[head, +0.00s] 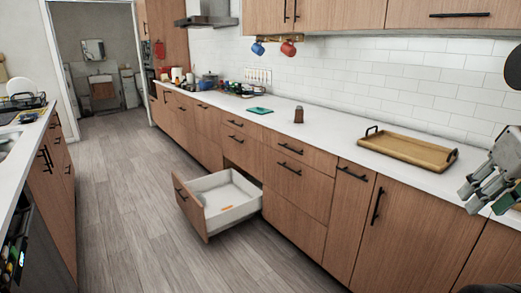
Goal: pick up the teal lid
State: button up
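My gripper (484,197) is at the right edge of the view, pointing down and left, in front of the counter and far from the teal piece. Nothing shows held in it.
A drawer (222,200) stands pulled out below the counter, with a small orange item inside. A brown jar (299,115) and a wooden tray (408,150) stand on the counter. A blue pot (208,82) is farther back. The aisle floor (130,220) is clear.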

aim_at(259, 110)
jog(key=i+j+u, duration=0.2)
jog(key=i+u, duration=0.15)
jog(key=i, duration=0.2)
jog(key=i+u, duration=0.3)
jog(key=i, duration=0.25)
jog(key=i+l+u, duration=0.1)
jog(key=i+u, duration=0.25)
jog(key=i, duration=0.2)
jog(key=i+z, duration=0.1)
jog(key=i, duration=0.8)
jog(key=i+j+z, duration=0.15)
jog(key=i, duration=0.75)
